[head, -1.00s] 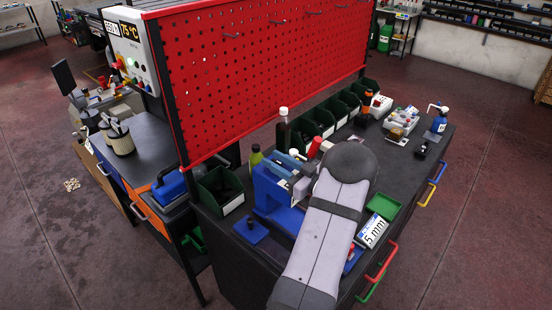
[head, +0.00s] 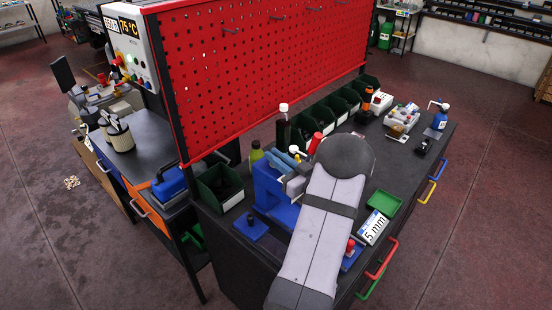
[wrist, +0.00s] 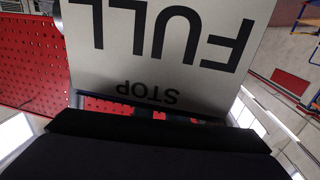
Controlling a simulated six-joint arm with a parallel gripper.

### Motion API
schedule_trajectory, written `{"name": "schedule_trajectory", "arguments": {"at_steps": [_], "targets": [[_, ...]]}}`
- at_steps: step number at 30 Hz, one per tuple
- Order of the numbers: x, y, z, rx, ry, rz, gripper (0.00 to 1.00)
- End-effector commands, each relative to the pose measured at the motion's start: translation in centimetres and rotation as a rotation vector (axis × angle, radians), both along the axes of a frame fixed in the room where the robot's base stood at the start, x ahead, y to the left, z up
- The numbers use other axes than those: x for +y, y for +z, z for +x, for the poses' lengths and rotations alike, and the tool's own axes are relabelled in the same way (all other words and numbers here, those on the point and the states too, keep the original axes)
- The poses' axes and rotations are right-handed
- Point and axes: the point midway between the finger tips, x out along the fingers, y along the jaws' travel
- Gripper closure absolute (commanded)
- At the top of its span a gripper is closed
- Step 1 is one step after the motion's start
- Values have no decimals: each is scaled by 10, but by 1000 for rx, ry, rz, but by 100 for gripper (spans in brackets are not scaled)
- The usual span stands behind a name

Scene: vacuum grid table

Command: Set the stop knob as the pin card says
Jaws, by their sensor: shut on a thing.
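The plate marked FULL and STOP (wrist: 165,72) fills the upper middle of the wrist view, upside down and close. My gripper (wrist: 160,125) is the dark band across the bottom of that view, right by the plate's STOP edge. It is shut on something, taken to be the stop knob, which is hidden. In the head view my own arm covers the gripper, beside the blue bench device (head: 274,192). The white card reading "5 mm" (head: 373,229) stands at the bench's front edge, right of my arm.
A green tray (head: 384,203) lies behind the card. A red knob on a blue base (head: 350,246) shows right of my arm. Bottles (head: 283,128), green bins (head: 222,187) and the red pegboard (head: 260,75) line the back. The bench (head: 425,163) has some bare room at right.

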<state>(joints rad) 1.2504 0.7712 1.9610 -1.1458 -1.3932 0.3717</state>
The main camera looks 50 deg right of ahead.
Motion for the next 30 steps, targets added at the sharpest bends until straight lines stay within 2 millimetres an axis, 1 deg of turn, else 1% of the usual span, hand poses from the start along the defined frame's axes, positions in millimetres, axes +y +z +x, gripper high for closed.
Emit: {"name": "schedule_trajectory", "arguments": {"at_steps": [15,30], "targets": [[4,-3,2,-2,-408,-3,100],[3,-1,3,-4,-751,-3,100]]}}
